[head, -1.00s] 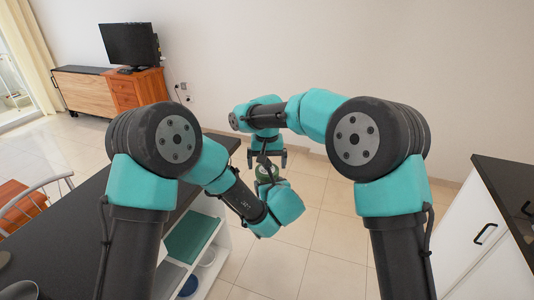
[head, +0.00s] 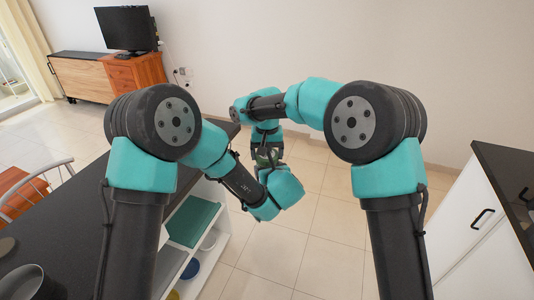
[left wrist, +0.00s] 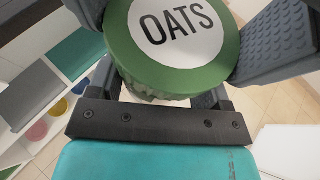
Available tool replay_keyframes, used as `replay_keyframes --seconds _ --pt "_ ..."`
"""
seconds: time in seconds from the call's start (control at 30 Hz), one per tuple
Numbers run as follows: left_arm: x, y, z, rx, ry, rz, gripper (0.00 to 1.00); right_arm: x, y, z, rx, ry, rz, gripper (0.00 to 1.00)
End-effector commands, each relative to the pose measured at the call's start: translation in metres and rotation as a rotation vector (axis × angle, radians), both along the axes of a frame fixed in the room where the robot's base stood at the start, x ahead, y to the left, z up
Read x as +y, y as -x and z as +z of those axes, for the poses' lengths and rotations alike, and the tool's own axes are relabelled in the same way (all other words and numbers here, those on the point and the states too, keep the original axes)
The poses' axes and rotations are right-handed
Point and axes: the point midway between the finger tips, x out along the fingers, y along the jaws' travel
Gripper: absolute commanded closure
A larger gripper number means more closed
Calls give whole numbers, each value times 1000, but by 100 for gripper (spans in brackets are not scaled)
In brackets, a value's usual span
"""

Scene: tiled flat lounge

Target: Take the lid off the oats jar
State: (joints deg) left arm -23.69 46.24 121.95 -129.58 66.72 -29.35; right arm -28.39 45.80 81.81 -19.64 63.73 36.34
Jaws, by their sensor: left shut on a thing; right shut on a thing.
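The oats jar's green lid (left wrist: 165,45), with a white disc reading OATS, fills the top of the left wrist view. A strip of the jar's body (left wrist: 150,95) shows below its rim. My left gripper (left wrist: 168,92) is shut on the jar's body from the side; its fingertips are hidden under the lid. My right gripper (head: 268,158) is above the jar in the head view, shut on the lid. Its dark ribbed fingers flank the lid in the left wrist view. In the head view the jar is mostly hidden by my arms. The lid is seated on the jar.
A dark counter (head: 70,225) runs along the left, with a pot (head: 30,283) at its near end. Its white shelves hold a teal box (head: 193,222) and bowls. A white cabinet (head: 465,235) stands at right. The tiled floor (head: 310,235) between is clear.

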Motion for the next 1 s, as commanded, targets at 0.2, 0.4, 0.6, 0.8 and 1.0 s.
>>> replay_keyframes --seconds 0.2,0.4,0.6,0.8,1.0 --pt "0 0 1 -1 1 0 94 0 0 0 0 0 17 48" --pt "0 0 1 -1 1 0 94 0 0 0 0 0 173 48" --pt "0 0 0 -1 0 0 94 0 0 0 0 -1 424 48" --pt "0 0 0 -1 0 0 94 0 0 0 0 -1 560 48" --pt "0 0 0 -1 1 0 94 0 0 1 0 -1 567 48"
